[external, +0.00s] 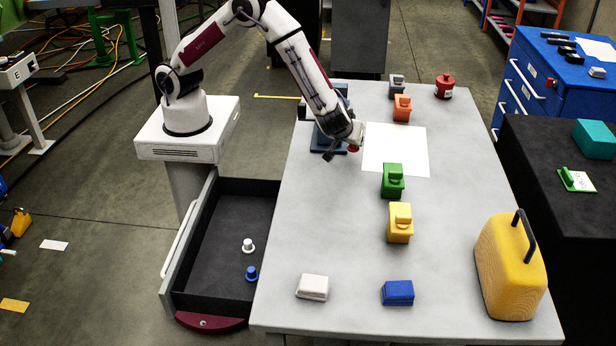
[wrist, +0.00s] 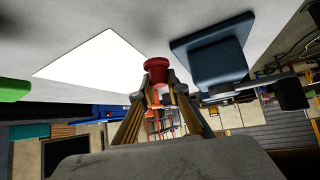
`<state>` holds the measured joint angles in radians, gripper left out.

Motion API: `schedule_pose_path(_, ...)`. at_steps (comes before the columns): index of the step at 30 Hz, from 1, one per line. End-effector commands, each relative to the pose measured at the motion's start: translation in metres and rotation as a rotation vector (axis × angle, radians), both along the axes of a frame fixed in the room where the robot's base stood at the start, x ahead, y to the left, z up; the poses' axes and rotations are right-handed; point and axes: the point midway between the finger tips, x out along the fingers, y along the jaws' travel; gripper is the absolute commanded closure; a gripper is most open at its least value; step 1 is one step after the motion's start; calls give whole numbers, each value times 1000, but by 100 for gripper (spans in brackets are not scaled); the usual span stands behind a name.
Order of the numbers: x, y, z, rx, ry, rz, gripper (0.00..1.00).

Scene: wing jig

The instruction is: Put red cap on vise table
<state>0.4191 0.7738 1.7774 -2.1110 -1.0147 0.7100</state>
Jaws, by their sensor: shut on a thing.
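The red cap (external: 353,149) is at the tip of my gripper (external: 350,147) in the external view, beside the vise. In the wrist view the red cap (wrist: 157,67) sits between the fingertips of my gripper (wrist: 157,82), which is shut on it. The dark blue vise (external: 322,143) stands at the table's left edge, partly hidden behind my arm. In the wrist view the vise (wrist: 210,53) is to the right of the cap, apart from it in the picture. The cap's exact height above the table is hard to tell.
A white sheet (external: 396,150) lies right of the gripper. Orange (external: 402,108), green (external: 392,181) and yellow (external: 400,223) blocks stand near it. A red canister (external: 445,86) is at the back. An open drawer (external: 224,215) holds a white cap and a blue cap.

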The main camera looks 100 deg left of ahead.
Motion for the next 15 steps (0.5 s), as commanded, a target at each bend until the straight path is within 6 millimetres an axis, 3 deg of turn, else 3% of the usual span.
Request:
schedule_pose_path(9,78,61,20,-1,-4,-67,98)
schedule_pose_path(15,127,78,43,0,-4,-196,98)
